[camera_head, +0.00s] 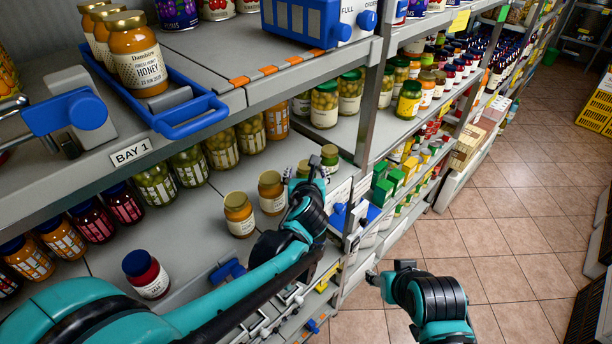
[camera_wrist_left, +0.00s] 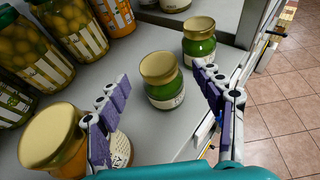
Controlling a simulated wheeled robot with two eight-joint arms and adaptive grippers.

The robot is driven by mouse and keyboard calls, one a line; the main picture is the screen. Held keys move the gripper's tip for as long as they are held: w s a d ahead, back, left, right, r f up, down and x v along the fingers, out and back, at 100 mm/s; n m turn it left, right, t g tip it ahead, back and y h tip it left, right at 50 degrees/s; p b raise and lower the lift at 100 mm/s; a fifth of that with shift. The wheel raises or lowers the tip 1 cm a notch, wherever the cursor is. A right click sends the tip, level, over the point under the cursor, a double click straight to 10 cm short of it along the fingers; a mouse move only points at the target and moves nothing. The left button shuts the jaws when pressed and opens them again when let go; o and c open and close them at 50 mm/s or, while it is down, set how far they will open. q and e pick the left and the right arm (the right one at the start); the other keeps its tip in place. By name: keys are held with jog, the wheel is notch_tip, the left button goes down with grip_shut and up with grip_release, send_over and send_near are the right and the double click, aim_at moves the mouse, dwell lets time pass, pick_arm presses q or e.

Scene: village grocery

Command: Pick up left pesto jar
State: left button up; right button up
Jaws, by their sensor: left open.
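Two green pesto jars with gold lids stand upright on the middle shelf. The left pesto jar (camera_wrist_left: 165,88) is in the middle of the left wrist view, between and beyond my fingertips. In the head view my gripper largely hides it. The right pesto jar (camera_head: 330,155) stands just beyond it, and also shows in the left wrist view (camera_wrist_left: 199,48). My left gripper (camera_head: 303,172) is open and empty, its purple-padded fingers (camera_wrist_left: 145,95) spread toward the left jar; I see no contact. My right gripper (camera_head: 388,272) is out over the aisle; its jaw state is unclear.
Orange jars (camera_head: 238,213) stand close left of the left gripper, one beside its left finger in the wrist view (camera_wrist_left: 50,140). A red jam jar (camera_head: 145,274) stands nearer. Olive jars (camera_head: 220,150) line the back. The upper shelf (camera_head: 215,75) overhangs; a metal post (camera_head: 369,110) stands right.

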aim_at(306, 167)
pick_arm(q)
jog(key=x, duration=0.4)
jog(key=shift+w+f, duration=0.1)
jog(key=shift+w, duration=0.25)
jog(key=shift+s, duration=0.3)
jog(key=shift+c, duration=1.2)
jog(key=c, duration=1.3)
